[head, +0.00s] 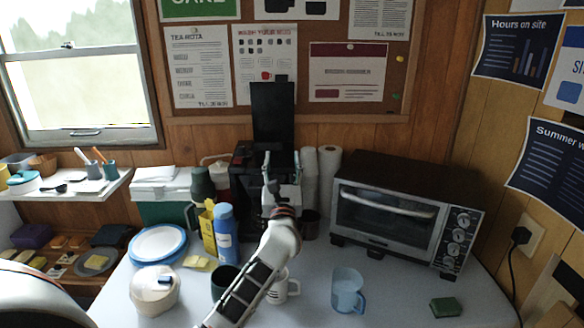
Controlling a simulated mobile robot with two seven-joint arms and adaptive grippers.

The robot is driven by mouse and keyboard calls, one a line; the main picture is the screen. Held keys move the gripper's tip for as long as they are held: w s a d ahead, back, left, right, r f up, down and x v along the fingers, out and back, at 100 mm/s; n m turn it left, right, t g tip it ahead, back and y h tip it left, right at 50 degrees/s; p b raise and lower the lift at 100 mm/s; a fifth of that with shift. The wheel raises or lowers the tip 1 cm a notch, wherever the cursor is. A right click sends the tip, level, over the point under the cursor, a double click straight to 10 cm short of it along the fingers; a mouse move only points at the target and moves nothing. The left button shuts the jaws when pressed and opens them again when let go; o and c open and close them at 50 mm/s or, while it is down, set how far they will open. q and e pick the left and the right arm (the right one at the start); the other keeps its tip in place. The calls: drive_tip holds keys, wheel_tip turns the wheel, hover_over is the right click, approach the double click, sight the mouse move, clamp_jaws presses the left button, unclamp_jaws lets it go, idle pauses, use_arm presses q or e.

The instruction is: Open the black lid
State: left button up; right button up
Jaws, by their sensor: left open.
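The black lid (273,112) stands upright at the back of the table, against the cork board. It belongs to a black machine (243,172), probably a coffee maker, whose front is partly hidden by my arm. My left gripper (282,160) is open and empty in front of the machine, just below the raised lid. Whether a finger touches the lid or machine cannot be told. My right gripper is not in view.
A toaster oven (385,212) stands right of the machine, with white paper rolls (329,177) between. A blue bottle (227,236), yellow box (208,232) and dark flask stand left. A white mug (289,287), blue cup (347,290) and green sponge (446,307) are in front.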

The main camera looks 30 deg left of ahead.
use_arm(q)
drive_tip(key=shift+s+f, duration=0.25)
drive_tip(key=shift+f, duration=0.55)
